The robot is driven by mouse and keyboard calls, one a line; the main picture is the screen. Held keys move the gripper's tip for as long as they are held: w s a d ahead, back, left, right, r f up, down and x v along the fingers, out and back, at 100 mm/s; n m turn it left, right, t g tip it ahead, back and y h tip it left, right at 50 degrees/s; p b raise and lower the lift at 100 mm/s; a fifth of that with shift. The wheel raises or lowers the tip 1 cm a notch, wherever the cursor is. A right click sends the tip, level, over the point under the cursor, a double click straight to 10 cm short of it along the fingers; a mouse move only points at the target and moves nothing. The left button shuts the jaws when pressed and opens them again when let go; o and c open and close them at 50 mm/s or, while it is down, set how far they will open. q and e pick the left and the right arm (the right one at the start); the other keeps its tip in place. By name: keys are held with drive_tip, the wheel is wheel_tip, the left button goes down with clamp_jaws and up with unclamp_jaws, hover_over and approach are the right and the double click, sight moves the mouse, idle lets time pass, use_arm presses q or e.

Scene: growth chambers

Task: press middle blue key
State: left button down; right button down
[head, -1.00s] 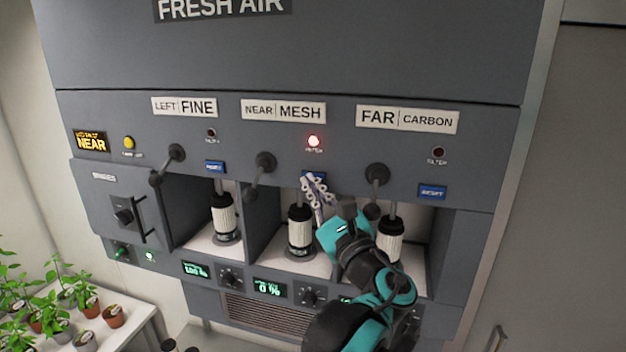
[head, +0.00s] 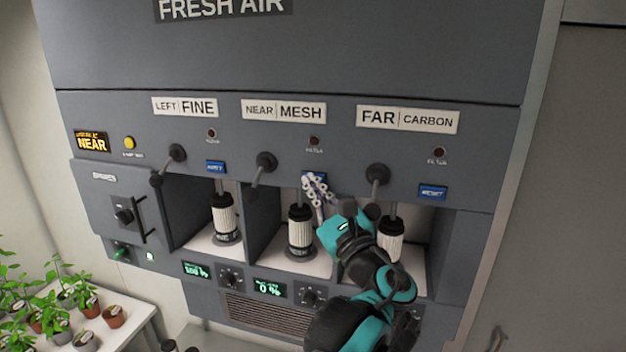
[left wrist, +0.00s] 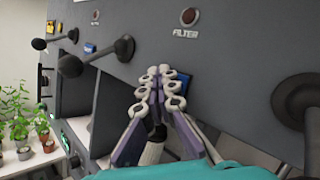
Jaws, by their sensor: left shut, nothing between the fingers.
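The middle blue key (head: 315,174) sits on the panel under the NEAR MESH label (head: 284,111); my fingers partly cover it. In the left wrist view the blue key (left wrist: 183,82) shows just right of my fingertips. My left gripper (head: 309,183) is shut and empty, its tips at the key's lower left; I cannot tell whether they touch it. The filter lamp (head: 314,140) above the key is dark; it also shows dark in the left wrist view (left wrist: 190,17). My right gripper is not in view.
Other blue keys sit at left (head: 215,167) and right (head: 432,192). Black levers stick out beside the key, one at its left (head: 263,163) and one at its right (head: 376,177). White filter cartridges (head: 300,228) stand in open bays below. Potted plants (head: 113,316) stand at lower left.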

use_arm(q)
drive_tip(key=shift+s+a, duration=0.15)
drive_tip(key=shift+s, duration=0.55)
drive_tip(key=shift+f, duration=0.1)
drive_tip(key=s, duration=0.1)
drive_tip(key=s+a, duration=0.1)
drive_tip(key=s, duration=0.2)
drive_tip(key=shift+s+a+p, duration=0.3)
drive_tip(key=shift+s, duration=0.05)
